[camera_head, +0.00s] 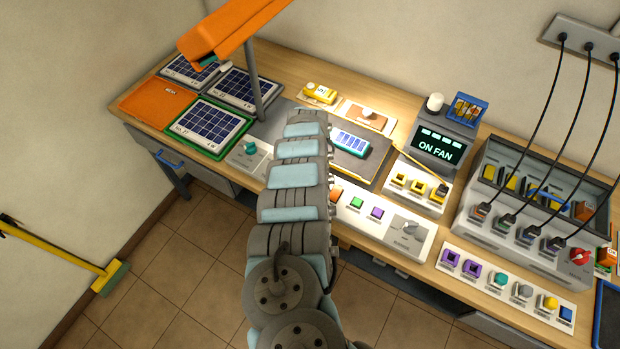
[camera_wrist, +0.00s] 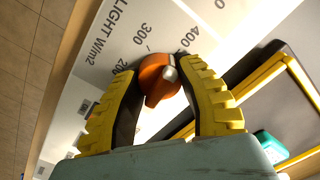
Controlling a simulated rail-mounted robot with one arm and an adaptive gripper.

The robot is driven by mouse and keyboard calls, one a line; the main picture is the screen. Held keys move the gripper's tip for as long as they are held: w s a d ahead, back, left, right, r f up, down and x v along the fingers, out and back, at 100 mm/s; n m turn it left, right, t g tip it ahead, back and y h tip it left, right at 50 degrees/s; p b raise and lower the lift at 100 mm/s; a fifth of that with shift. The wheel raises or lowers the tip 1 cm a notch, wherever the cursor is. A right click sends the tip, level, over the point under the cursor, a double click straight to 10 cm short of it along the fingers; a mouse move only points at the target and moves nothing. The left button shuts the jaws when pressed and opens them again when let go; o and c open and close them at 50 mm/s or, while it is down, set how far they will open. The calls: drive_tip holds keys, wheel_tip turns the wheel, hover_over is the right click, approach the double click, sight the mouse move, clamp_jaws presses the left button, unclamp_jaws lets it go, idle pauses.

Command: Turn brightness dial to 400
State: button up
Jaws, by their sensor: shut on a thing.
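The brightness dial is an orange knob (camera_wrist: 156,82) on a white panel (camera_wrist: 105,40) lettered "LIGHT W/m2" in the wrist view. Scale numbers 200, 300 and 400 sit around it, with further numbers beyond 400. A small white mark on the knob sits at its upper right and appears to face the 400 side; the exact reading is unclear. My gripper (camera_wrist: 160,70) has its two yellow, dark-padded fingers closed on opposite sides of the knob. In the head view my arm hides the gripper and the grip on the dial.
A dark plate holds a small solar panel (camera_head: 350,143) right of my arm. An "ON FAN" display (camera_head: 436,149) and a cabled grey box (camera_head: 525,235) are farther right. Larger panels (camera_head: 208,124) lie left.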

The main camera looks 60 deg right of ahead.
drive_tip(key=shift+f+m+b, duration=0.15)
drive_tip(key=shift+m+b, duration=0.35)
drive_tip(key=shift+m, duration=0.1)
drive_tip(key=o, duration=1.2)
drive_tip(key=shift+o, duration=0.2)
drive_tip(key=shift+r, duration=0.25)
wheel_tip(320, 180, up, 12)
drive_tip(key=shift+f, duration=0.15)
